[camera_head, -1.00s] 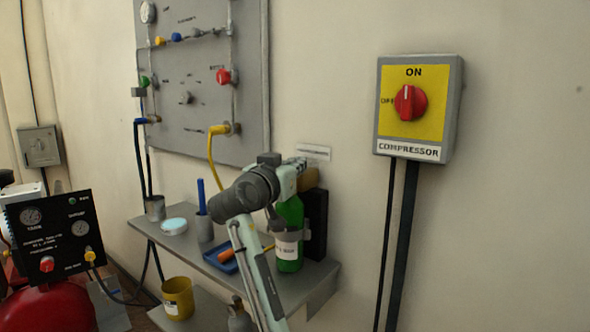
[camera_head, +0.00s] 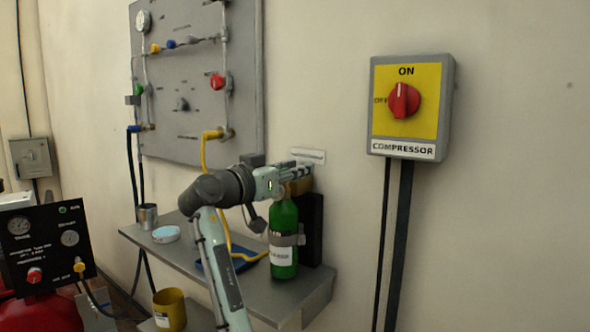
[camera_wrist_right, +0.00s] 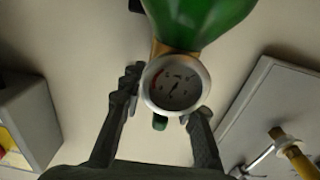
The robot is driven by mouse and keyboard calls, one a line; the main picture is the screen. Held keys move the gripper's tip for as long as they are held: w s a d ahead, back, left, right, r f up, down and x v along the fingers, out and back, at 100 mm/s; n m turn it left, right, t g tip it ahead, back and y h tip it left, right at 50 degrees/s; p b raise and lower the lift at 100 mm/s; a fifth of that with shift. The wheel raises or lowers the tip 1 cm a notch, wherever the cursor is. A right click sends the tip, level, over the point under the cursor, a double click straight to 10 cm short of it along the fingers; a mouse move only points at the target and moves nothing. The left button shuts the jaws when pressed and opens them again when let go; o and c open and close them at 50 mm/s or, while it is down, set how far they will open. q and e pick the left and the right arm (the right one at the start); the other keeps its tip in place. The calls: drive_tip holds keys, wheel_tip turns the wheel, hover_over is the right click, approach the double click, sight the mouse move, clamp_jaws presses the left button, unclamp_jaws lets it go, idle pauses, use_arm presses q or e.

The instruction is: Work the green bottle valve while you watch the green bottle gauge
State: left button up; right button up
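The green bottle (camera_head: 283,240) stands upright on the grey shelf against the wall, with a white label band and a brass-coloured top. My right gripper (camera_head: 299,178) is at the bottle's top, and the arm hides part of the valve. In the right wrist view the bottle (camera_wrist_right: 200,18) comes in from above, with the round green bottle gauge (camera_wrist_right: 175,84) below it. The gauge has a red arc and a dark needle; its figures are too small to read. A small green valve knob (camera_wrist_right: 160,122) shows between my spread fingers, with gaps on both sides. My left gripper is not in view.
A grey panel (camera_head: 185,110) with gauges and knobs hangs behind the shelf (camera_head: 285,297). The compressor switch box (camera_head: 432,115) is on the wall at right. A pale blue-topped tin (camera_head: 166,234), metal cup (camera_head: 147,216) and yellow mug (camera_head: 169,311) are at left. A black hose holder stands beside the bottle.

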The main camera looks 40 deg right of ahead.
drive_tip(key=v, duration=1.2)
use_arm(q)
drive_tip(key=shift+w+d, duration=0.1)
use_arm(e)
drive_tip(key=shift+f, duration=0.1)
idle(0.7)
use_arm(q)
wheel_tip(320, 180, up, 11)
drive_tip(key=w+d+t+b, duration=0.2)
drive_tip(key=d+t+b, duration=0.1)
drive_tip(key=b, duration=0.2)
use_arm(e)
drive_tip(key=x, duration=0.7)
drive_tip(key=shift+d+r+p, duration=0.25)
drive_tip(key=shift+d+p, duration=0.1)
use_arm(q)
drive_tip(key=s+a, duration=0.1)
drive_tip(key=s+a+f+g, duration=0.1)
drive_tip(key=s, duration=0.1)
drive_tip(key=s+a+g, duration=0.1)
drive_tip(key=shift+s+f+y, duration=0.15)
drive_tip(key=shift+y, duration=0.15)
use_arm(e)
clamp_jaws()
